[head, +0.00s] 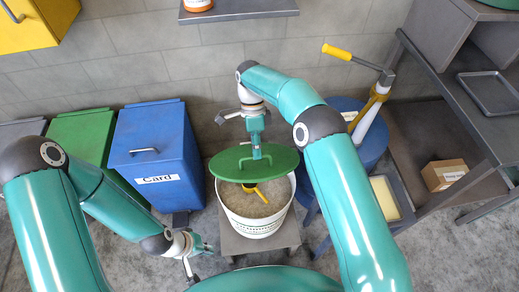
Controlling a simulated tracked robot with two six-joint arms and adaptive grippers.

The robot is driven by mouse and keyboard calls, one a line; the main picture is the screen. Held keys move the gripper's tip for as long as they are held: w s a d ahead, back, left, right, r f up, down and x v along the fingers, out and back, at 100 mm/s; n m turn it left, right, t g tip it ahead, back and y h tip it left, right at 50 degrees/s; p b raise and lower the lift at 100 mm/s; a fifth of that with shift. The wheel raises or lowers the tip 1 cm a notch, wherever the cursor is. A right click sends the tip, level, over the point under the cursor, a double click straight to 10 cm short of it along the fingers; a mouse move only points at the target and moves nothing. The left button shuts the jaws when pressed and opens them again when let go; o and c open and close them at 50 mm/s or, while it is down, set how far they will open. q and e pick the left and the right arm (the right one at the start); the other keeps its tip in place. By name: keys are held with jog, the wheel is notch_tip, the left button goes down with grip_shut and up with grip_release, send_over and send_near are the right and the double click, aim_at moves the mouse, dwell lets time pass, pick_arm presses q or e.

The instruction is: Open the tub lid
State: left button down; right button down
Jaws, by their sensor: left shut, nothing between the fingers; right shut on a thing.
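The tub (250,226) is a white bucket with green print, standing on a small grey stand. It is full of a tan, grainy material, and a yellow and black tool (256,190) shows in it. The round green lid (225,166) is off the front of the rim and covers only the rear part of the opening in this view. My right gripper (257,153) points down over the lid and is shut on its handle. My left gripper (206,248) is shut and empty, low and left of the tub, apart from it.
A blue bin labelled "Card" (157,138) and a green bin (82,133) stand at the left. A blue drum (371,150) with a yellow-handled lever (337,52) is right of the tub. A workbench with a cardboard box (444,174) is further right. A shelf (238,12) hangs above.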

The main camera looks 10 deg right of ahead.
jog(key=shift+w+f, duration=0.3)
